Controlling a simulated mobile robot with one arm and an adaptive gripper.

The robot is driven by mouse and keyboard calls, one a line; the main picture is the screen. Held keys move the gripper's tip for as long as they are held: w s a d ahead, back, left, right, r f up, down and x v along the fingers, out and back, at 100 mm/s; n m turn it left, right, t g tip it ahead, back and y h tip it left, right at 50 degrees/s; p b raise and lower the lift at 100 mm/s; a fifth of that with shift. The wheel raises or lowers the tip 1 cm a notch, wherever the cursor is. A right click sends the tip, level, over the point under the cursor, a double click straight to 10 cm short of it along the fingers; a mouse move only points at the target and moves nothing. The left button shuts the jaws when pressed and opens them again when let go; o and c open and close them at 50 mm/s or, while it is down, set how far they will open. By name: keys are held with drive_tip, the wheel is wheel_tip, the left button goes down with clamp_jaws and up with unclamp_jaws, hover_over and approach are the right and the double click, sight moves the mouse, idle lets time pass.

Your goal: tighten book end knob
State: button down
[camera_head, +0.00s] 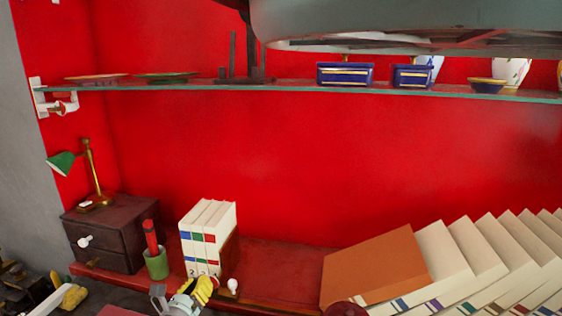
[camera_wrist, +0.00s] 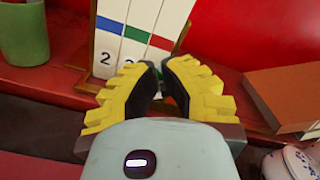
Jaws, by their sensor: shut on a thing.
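The book end (camera_head: 229,252) is a dark wooden holder with several white books in it, marked with blue, green and red bands. Its wooden edge also shows in the wrist view (camera_wrist: 92,50), left of the books. My gripper (camera_head: 207,287) is at the lower front of the book end. In the wrist view, the yellow, ridged fingers of my gripper (camera_wrist: 161,75) close toward each other in front of the books. The fingers hide what they grip, which appears to be the book end knob.
A green cup (camera_head: 157,264) with a red item stands left of the book end, beside a dark drawer box (camera_head: 105,235). An orange-brown book (camera_head: 375,265) and several leaning white books are right. A glass shelf (camera_head: 270,87) runs above.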

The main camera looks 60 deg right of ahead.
drive_tip(key=shift+s+d+r+p, duration=0.2)
drive_tip(key=shift+s+p, duration=0.2)
drive_tip(key=shift+s, duration=0.1)
idle(0.6)
idle(0.3)
